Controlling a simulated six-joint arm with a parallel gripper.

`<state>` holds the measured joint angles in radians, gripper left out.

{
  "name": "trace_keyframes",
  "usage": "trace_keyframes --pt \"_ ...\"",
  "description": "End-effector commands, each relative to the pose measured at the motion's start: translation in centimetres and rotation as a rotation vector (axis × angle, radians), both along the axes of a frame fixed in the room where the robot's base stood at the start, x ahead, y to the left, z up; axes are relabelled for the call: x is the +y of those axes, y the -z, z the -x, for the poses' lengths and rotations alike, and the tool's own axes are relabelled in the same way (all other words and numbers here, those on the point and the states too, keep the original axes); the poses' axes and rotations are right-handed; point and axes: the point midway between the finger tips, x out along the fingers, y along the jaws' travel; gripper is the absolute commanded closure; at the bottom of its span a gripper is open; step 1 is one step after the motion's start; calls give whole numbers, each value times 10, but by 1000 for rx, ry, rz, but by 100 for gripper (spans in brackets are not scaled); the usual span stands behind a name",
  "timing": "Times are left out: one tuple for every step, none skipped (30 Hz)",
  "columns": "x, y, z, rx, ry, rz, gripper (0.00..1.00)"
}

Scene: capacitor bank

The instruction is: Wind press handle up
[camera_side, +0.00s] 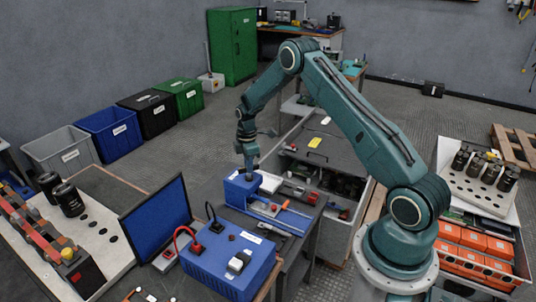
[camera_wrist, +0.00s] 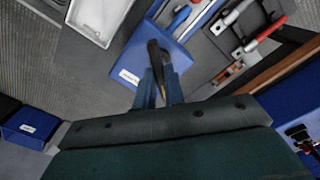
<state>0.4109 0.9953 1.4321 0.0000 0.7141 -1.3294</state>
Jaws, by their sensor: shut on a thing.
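The press (camera_side: 241,188) is a blue block with a white label, on the workbench below my gripper in the side view. Its blue body (camera_wrist: 172,58) also shows in the wrist view, close beyond my fingers. My gripper (camera_side: 249,177) points down at the top of the press. In the wrist view my gripper (camera_wrist: 160,92) is shut on a dark handle (camera_wrist: 153,51) with a brass-coloured part between the fingers. The handle lies over the blue body.

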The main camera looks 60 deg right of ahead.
Motion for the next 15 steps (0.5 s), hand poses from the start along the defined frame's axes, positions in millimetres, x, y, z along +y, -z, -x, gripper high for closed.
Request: trace_keyframes --pt "0 0 0 0 -29 0 100" --pt "0 0 0 0 -52 0 100" --pt "0 0 0 0 -83 0 100" --pt "0 0 0 0 -107 0 100" --pt "0 0 0 0 -131 0 100" --pt "0 0 0 0 -163 0 100" --pt "0 0 0 0 -187 0 100" --pt "0 0 0 0 -211 0 100" --pt "0 0 0 0 -243 0 100" --pt "0 0 0 0 -267 0 100" --pt "0 0 0 0 -289 0 100" --pt "0 0 0 0 -317 0 100" --pt "0 0 0 0 -335 0 100" --pt "0 0 0 0 -351 0 100" --pt "0 0 0 0 -367 0 100"
